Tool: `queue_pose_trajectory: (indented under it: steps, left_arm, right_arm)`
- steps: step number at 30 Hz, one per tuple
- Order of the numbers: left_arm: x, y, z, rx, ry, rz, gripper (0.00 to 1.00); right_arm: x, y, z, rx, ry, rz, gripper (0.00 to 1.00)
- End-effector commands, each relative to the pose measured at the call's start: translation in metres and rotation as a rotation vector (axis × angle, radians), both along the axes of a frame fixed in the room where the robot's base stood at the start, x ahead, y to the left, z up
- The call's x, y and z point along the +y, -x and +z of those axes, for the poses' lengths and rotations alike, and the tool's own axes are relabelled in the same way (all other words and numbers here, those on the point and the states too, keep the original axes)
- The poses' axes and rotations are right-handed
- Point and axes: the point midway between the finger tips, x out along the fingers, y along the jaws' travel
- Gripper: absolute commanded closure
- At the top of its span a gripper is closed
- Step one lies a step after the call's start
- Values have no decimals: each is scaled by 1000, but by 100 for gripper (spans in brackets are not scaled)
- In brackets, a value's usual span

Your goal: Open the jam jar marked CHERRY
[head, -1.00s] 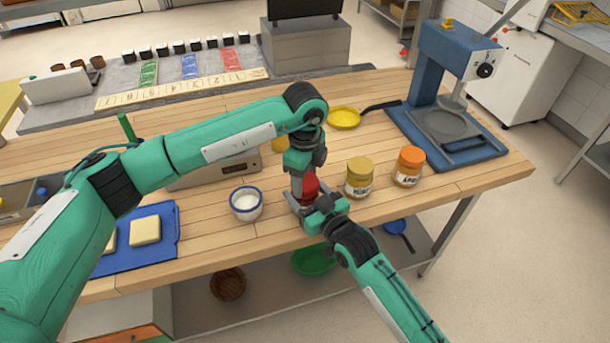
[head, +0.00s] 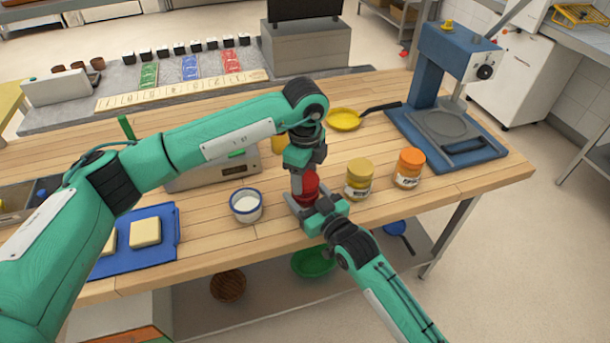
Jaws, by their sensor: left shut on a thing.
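A red jar (head: 310,188) stands near the table's front edge, mostly hidden by my grippers; its label does not show. My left gripper (head: 305,180) points down from above and is shut on the jar's red top. My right gripper (head: 305,203) reaches in from the front, its fingers low around the jar's body; whether they press on it is hidden. To the right stand a jar with a mustard-yellow lid (head: 359,179) and a jar with an orange lid (head: 410,168), their labels only partly readable.
A white bowl with a blue rim (head: 246,206) stands close left of the red jar. A blue board (head: 165,255) with pale blocks lies further left.

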Motion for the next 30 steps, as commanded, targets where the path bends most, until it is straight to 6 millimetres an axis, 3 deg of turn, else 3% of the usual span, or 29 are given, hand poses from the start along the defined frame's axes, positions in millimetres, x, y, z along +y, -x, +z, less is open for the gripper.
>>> queue_pose_trajectory:
  steps: [19,30]
  left_arm:
    - [0,0,11,0,0,-1,69]
    - [0,0,49,-1,0,-1,69]
  right_arm:
    - [0,0,0,1,0,1,99]
    - [0,0,-1,1,0,1,99]
